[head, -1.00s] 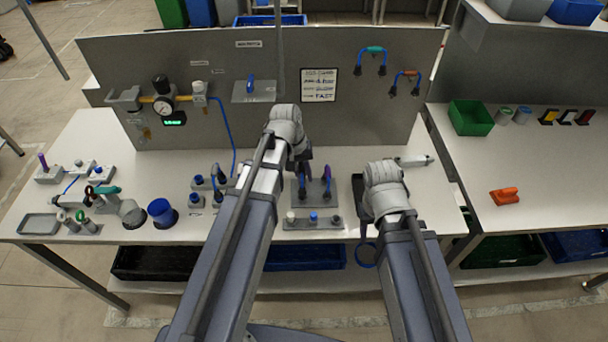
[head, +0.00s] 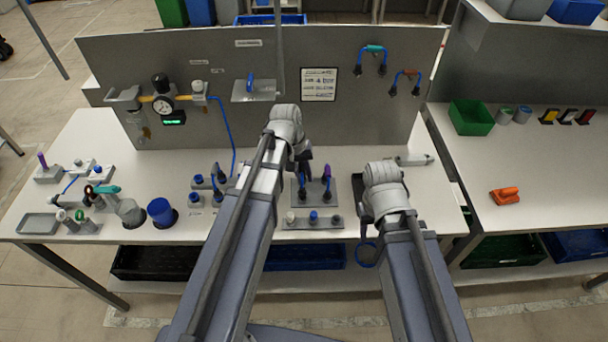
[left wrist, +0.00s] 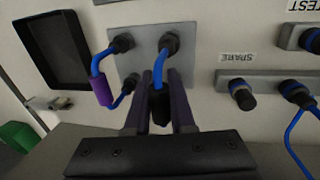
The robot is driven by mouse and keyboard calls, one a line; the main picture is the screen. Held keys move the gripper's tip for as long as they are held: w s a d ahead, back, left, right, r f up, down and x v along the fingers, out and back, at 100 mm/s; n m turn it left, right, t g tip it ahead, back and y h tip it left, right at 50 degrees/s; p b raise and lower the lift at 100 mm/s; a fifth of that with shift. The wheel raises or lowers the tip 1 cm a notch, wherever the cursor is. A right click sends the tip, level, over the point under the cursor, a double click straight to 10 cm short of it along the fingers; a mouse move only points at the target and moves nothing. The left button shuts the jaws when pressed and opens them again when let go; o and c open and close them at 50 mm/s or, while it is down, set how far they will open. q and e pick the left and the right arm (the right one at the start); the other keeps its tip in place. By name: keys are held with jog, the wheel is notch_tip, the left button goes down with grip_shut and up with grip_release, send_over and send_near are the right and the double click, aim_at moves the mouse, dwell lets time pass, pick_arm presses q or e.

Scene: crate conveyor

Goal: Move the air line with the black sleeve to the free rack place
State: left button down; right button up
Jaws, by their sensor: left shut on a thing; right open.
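My left gripper (left wrist: 163,95) is shut on the blue air line with the black sleeve (left wrist: 160,107), with a finger on each side of it. One end connector of this line (left wrist: 169,44) is at the grey plate (left wrist: 132,65); its other end is hidden. Beside it on the plate is a blue line with a purple sleeve (left wrist: 102,91), also seen in the head view (head: 326,172). In the head view my left gripper (head: 303,162) is low over this plate. My right gripper (head: 368,213) is open and empty, mostly hidden by its wrist.
A black tray (left wrist: 55,48) lies beside the plate. A block marked SPARE (left wrist: 262,80) holds connectors. Cups and fittings stand at the table's left.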

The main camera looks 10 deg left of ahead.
pick_arm(q)
jog(key=shift+f+b, duration=0.85)
dwell(0.7)
dwell(0.4)
jog(key=shift+c, duration=0.6)
grip_release()
jog(key=shift+r, duration=0.15)
jog(key=shift+r+p, duration=2.9)
jog(key=shift+p, duration=0.15)
